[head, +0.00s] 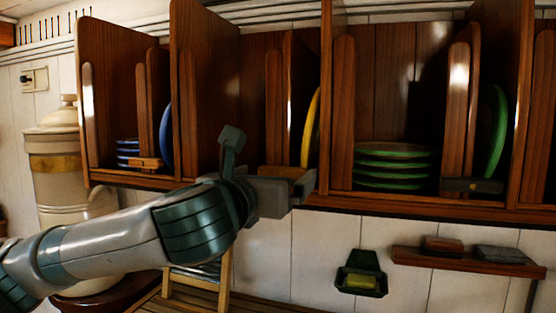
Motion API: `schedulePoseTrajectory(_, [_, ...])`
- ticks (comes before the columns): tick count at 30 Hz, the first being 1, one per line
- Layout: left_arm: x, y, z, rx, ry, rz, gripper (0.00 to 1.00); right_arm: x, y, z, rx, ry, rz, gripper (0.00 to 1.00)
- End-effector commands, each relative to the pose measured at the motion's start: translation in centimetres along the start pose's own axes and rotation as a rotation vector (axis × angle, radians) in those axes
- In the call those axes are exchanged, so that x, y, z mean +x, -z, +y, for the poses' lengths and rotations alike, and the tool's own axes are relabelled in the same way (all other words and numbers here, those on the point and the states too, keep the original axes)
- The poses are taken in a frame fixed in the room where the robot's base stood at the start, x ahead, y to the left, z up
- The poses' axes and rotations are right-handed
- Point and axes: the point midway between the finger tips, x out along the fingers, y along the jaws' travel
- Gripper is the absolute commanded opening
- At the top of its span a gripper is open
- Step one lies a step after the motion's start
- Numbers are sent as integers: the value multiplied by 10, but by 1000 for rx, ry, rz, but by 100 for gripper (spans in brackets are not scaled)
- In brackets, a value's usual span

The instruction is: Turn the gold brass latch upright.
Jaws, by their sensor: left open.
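A row of wooden plate racks holds small latch bars along its lower front edge. A brownish-gold bar (284,171) lies level in front of the yellow plate, partly hidden by my left gripper. Another orange-brown bar (145,163) lies level in the left bay, and a dark bar (473,185) lies level in the right bay. I cannot tell surely from the colours which bar is the gold brass one. My left gripper (270,164) is open at the middle bay, one finger raised and the other close to the bar there; contact cannot be told. My right gripper is not in view.
A yellow plate (311,128), blue plates (128,150) and green plates (393,165) stand in the racks. Upright dividers stick out between bays. A cream urn (66,165) stands left. A soap dish (361,275) and small shelf (465,262) are on the wall below.

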Motion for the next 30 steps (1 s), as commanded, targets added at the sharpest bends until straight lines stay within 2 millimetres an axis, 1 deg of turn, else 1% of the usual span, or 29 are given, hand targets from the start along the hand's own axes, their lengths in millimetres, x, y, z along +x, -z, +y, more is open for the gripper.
schedulePoseTrajectory(1, [8, -3, 1, -1, -2, 3, 97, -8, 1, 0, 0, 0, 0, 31])
schedulePoseTrajectory(4, [19, -2, 1, -1, -2, 2, 97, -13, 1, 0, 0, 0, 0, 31])
schedulePoseTrajectory(7, [26, -1, 0, 0, -1, 2, 97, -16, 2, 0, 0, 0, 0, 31])
schedulePoseTrajectory(11, [31, 0, 0, 1, -1, 1, 97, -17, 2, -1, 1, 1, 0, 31])
schedulePoseTrajectory(19, [31, 0, 0, 1, -1, 0, 97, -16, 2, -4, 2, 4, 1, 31])
schedulePoseTrajectory(20, [31, 0, 0, 1, -1, 0, 92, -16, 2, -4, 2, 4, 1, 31])
schedulePoseTrajectory(21, [31, 0, 0, 1, -1, 0, 83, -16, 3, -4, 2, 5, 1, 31])
schedulePoseTrajectory(23, [31, 0, 0, 0, -1, 0, 68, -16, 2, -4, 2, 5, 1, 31])
schedulePoseTrajectory(24, [31, 0, 0, 0, -1, 0, 59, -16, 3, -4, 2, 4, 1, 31])
schedulePoseTrajectory(25, [31, 0, 0, 0, -1, 0, 56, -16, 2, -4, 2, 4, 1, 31])
schedulePoseTrajectory(30, [31, 0, 0, -2, -1, 0, 56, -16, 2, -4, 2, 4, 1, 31])
